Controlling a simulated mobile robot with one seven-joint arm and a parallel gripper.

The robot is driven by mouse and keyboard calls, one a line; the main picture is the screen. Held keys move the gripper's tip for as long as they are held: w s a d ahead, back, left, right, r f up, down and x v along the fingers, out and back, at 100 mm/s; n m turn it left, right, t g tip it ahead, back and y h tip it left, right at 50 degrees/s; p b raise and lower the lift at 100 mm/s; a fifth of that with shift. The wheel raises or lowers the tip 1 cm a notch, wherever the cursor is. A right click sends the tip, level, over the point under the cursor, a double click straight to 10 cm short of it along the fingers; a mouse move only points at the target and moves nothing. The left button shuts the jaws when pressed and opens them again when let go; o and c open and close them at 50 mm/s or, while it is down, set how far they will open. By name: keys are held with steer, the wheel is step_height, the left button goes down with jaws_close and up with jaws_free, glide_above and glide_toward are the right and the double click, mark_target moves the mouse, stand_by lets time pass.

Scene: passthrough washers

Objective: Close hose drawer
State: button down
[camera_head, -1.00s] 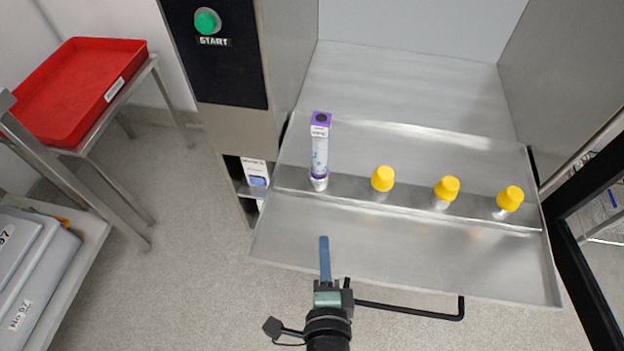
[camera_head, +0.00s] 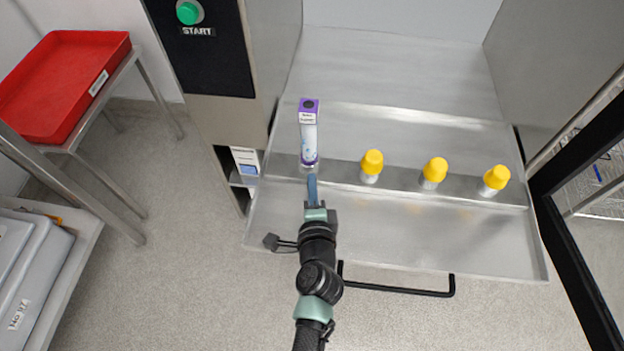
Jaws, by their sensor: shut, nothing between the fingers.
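The hose drawer (camera_head: 400,236) is a wide metal tray, pulled out of the steel washer chamber and tilted in the picture. A black bar handle (camera_head: 400,290) sits at its front edge. A raised ledge across the drawer carries several ports. Three have yellow caps (camera_head: 372,162), (camera_head: 434,171), (camera_head: 496,179). A white and purple slim container (camera_head: 309,135) stands upright on the leftmost port. My gripper (camera_head: 312,185) is shut and empty, over the left part of the drawer.
A black control panel with a green start button (camera_head: 189,12) is left of the chamber. A black-framed door (camera_head: 585,220) stands open at the right. A red tray (camera_head: 60,85) lies on a steel table at the left. Grey cases (camera_head: 30,275) sit below. The floor between is clear.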

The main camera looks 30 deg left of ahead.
steer(key=shift+w+a, duration=0.2)
steer(key=shift+w, duration=0.2)
